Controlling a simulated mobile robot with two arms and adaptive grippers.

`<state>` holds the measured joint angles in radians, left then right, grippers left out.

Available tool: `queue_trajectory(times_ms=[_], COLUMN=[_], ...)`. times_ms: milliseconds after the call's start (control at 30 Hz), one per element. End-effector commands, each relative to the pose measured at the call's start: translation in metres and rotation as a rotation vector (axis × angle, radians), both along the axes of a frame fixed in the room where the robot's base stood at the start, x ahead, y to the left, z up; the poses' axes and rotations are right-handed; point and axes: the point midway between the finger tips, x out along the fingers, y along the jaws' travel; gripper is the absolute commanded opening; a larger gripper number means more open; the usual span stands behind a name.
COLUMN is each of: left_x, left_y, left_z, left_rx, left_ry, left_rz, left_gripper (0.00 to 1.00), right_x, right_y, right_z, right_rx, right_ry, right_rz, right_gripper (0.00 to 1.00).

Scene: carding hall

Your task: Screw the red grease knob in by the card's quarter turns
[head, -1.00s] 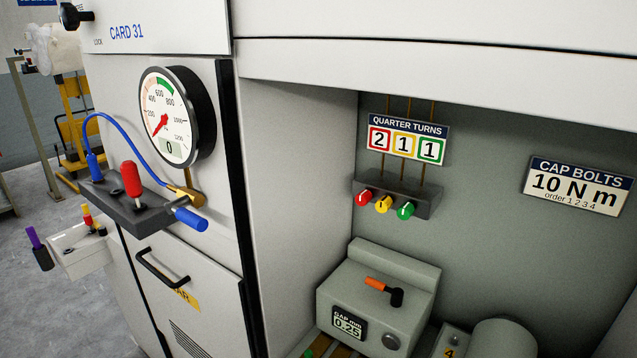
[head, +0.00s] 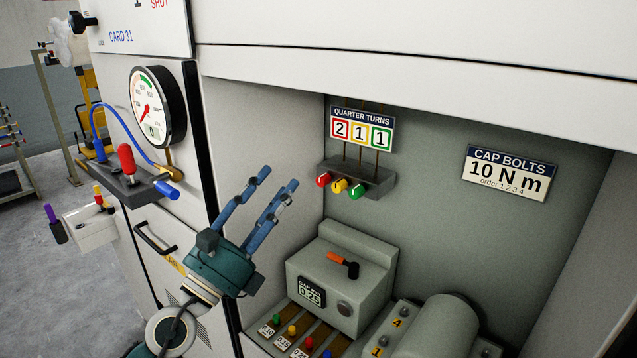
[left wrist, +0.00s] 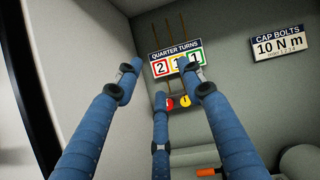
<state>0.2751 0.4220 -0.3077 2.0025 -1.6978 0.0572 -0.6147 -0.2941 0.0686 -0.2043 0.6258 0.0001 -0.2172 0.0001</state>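The red grease knob (head: 323,179) sits at the left end of a dark block (head: 380,181) on the bay's back wall, beside a yellow knob (head: 340,185) and a green knob (head: 356,191). The quarter turns card (head: 362,131) above reads 2 in red, 1 in yellow, 1 in green. My left gripper (head: 269,192) has its blue fingers spread, open and empty, to the left of and apart from the red knob. In the left wrist view the fingers point toward the card (left wrist: 177,60), and the red knob (left wrist: 169,103) shows between them. My right gripper is not in view.
A grey box (head: 345,275) with an orange-handled lever stands below the knobs. A cap bolts sign (head: 508,172) hangs at the right. A gauge (head: 157,107), a red lever (head: 127,162) and a door handle (head: 154,238) are on the left panel.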

Motion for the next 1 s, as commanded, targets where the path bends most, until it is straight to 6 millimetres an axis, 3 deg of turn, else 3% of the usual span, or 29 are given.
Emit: queue_trajectory(times_ms=[33,100,200,300,467,1000], left_x=[0.011,0.028,0.050,0.064,0.079,0.150], left_y=[-0.015,-0.026,-0.022,-0.013,-0.012,-0.065], left_z=[-0.004,-0.020,-0.042,-0.055,-0.060,-0.060], left_rx=[0.215,0.488,0.771,0.935,1.006,0.998], left_ry=[-0.055,-0.104,-0.133,-0.139,-0.137,-0.136], left_rz=[0.020,0.054,0.106,0.141,0.158,0.155], left_gripper=[0.39,0.39,0.39,0.39,0.39,0.39], right_x=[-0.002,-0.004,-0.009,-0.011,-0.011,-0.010], right_y=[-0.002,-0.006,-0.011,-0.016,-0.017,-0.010], right_z=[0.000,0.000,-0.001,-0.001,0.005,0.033], right_rx=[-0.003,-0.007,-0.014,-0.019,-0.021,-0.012], right_ry=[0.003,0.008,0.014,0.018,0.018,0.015], right_rz=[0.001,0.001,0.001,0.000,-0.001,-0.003], right_gripper=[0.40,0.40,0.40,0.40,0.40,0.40])
